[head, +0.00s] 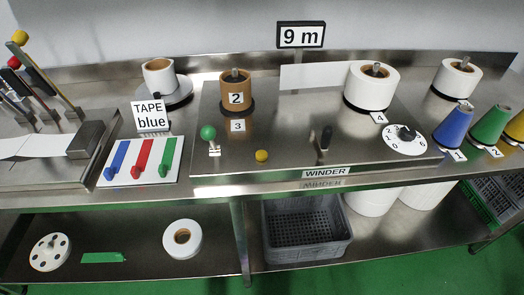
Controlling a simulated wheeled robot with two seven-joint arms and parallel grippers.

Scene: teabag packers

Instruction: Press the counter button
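A winder panel (290,160) of bare metal stands on the steel bench, with a "WINDER" label at its front edge. A small round yellow button (261,156) sits near the panel's front middle; no label on it says that it is the counter button. A black sign (301,35) above reads "9 m". Neither of my grippers is in view, and nothing touches the yellow button.
A green-knobbed lever (208,134), a black lever (325,139) and a numbered dial (404,139) flank the yellow button. White rolls (372,86) and coloured cones (490,125) stand behind and right. A grey crate (306,228) sits on the lower shelf.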

